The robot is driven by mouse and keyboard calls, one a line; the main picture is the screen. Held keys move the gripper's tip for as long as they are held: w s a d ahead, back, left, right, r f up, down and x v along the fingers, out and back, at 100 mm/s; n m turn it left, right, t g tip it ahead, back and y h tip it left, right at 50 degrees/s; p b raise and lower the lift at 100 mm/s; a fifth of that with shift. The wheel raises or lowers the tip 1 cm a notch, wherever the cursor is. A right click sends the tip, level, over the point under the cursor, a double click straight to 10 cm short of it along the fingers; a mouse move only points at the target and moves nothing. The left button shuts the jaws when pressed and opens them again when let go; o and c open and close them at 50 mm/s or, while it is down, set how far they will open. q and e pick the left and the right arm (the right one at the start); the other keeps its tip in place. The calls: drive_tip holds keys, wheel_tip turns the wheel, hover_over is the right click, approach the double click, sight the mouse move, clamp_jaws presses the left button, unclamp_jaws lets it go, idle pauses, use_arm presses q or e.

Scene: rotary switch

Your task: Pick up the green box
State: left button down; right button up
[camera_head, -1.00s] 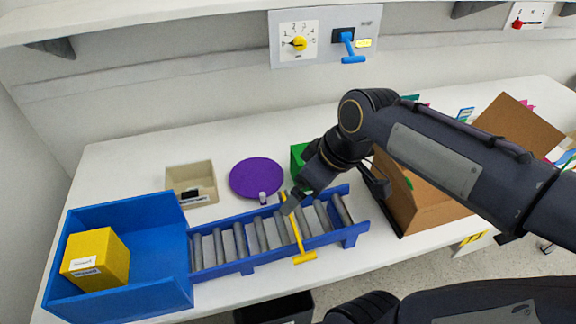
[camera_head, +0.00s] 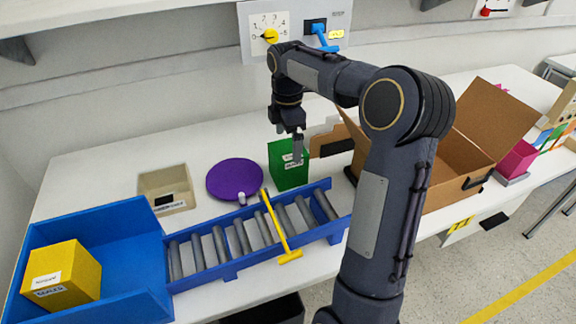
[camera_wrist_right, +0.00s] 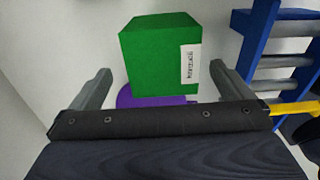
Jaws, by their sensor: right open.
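The green box (camera_head: 288,168) stands upright on the white table behind the right end of the roller conveyor, with a white label on its side. My right gripper (camera_head: 292,140) is above the box, pointing down at it. In the right wrist view the green box (camera_wrist_right: 162,55) lies ahead between the two open fingers of my right gripper (camera_wrist_right: 157,82), apart from both of them. My left gripper is not in view.
A blue roller conveyor (camera_head: 230,270) with a yellow bar (camera_head: 277,228) runs in front of the box. A purple disc (camera_head: 222,181) and beige bin (camera_head: 152,182) stand to the left. A blue tray (camera_head: 120,220) holds a yellow box (camera_head: 75,275). An open cardboard box (camera_head: 470,150) stands right.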

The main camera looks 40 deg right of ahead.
sight(288, 149)
wheel_tip(288, 149, down, 6)
drive_tip(key=shift+s+a+r, duration=0.1)
drive_tip(key=shift+s+r, duration=0.05)
drive_tip(key=shift+r, duration=0.05)
drive_tip(key=c, duration=1.1)
drive_tip(key=shift+r, duration=0.15)
drive_tip(key=shift+c, duration=0.2)
